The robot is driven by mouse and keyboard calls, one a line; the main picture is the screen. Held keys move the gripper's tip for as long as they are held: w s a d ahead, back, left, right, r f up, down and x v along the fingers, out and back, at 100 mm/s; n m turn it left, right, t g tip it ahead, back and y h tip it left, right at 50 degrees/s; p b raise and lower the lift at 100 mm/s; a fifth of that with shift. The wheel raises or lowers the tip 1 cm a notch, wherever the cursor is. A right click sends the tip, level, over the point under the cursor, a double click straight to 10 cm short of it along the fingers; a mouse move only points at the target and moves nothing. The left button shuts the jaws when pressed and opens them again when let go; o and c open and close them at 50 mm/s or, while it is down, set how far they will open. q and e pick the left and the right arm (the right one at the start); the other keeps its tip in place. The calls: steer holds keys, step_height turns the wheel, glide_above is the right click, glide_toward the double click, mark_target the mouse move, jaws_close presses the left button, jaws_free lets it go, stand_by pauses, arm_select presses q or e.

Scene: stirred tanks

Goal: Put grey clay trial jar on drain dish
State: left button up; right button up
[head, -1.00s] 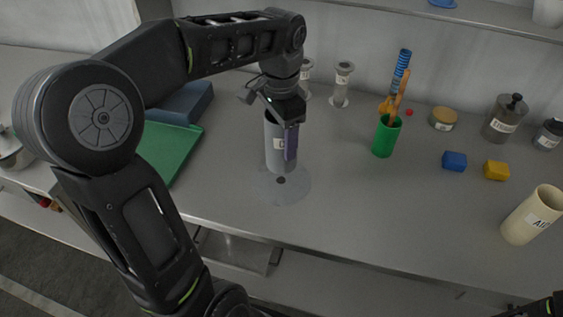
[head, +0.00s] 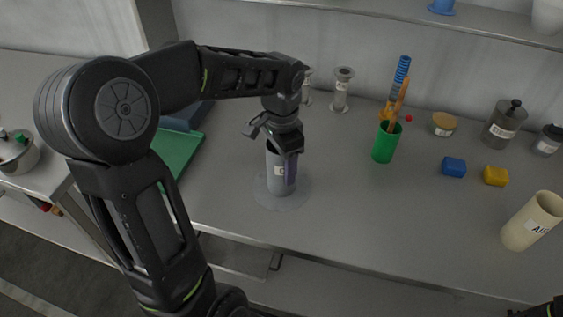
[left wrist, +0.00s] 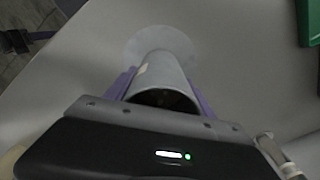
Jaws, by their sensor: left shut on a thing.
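The grey clay trial jar (head: 272,181) is a tall grey cylinder with a pale label, upright over the round grey drain dish (head: 302,192). Its base looks to be on or very close to the dish; I cannot tell if it touches. My left gripper (head: 290,165) is shut on the upper part of the jar, with a purple finger along its side. In the left wrist view the jar (left wrist: 163,75) stands between the purple fingers, its open mouth nearest the camera and the dish (left wrist: 181,40) beyond it. My right gripper does not show clearly.
A green cup (head: 385,145) with tools stands right of the jar. A green board (head: 178,152) lies left. The bench between dish and cup is clear.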

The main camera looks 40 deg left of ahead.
arm_select(q)
steer(key=shift+f, duration=0.15)
steer(key=o, duration=1.4)
steer(key=shift+o, duration=0.2)
step_height(320, 180, up, 12)
